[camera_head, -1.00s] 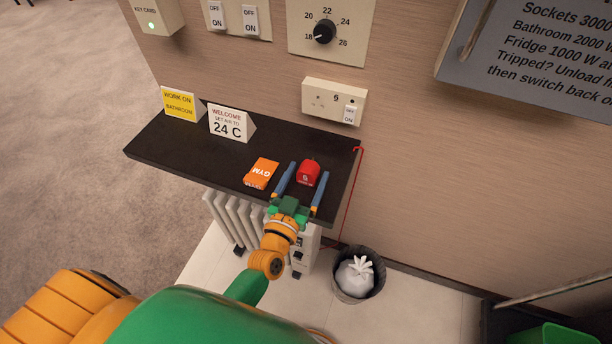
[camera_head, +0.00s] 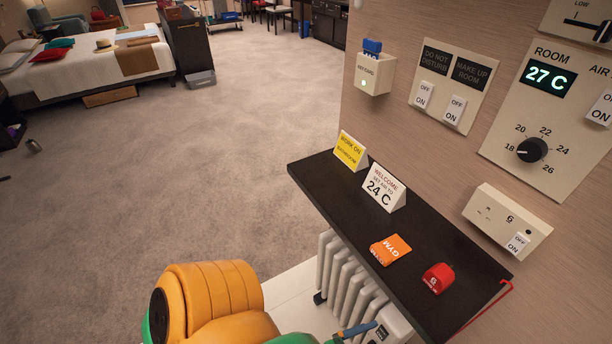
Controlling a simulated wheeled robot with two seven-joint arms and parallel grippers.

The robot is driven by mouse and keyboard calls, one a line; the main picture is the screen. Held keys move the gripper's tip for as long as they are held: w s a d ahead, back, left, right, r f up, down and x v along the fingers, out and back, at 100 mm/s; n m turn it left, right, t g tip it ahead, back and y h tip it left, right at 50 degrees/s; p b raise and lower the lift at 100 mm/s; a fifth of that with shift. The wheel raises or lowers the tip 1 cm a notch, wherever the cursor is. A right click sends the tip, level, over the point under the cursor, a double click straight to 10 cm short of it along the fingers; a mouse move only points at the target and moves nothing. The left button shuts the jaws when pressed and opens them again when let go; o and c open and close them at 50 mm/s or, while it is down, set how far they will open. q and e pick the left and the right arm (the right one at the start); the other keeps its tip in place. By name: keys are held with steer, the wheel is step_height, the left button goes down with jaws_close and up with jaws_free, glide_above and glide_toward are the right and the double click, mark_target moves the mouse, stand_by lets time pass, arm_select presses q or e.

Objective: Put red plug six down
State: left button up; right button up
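The red plug (camera_head: 438,278), marked 6, sits on the black shelf (camera_head: 330,190) near its right end, and nothing holds it. My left gripper (camera_head: 362,329) shows only as a blue finger at the bottom edge, below and left of the plug and apart from it. The rest of that gripper is out of frame, so its opening cannot be judged. My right gripper is not in view.
An orange GYM packet (camera_head: 390,250), a WELCOME 24 C card (camera_head: 383,188) and a yellow card (camera_head: 350,151) stand on the shelf. Socket 6 (camera_head: 507,222) is on the wall above. A white radiator (camera_head: 345,280) stands beneath. A red cord (camera_head: 488,304) hangs at the right end.

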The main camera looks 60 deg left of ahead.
arm_select(q)
steer(key=s+a+f+g, duration=0.1)
steer(key=s+f+g, duration=0.35)
steer(key=f, duration=0.45)
steer(key=s+a+f+g, duration=0.2)
steer(key=s+f+g, duration=0.1)
steer(key=s+f, duration=0.4)
steer(key=s+a+f+g+y, duration=0.2)
steer(key=s+a+f+g, duration=0.2)
steer(key=s, duration=0.6)
step_height(320, 180, down, 2)
steer(key=shift+f+g, duration=0.15)
steer(key=shift+g, duration=0.5)
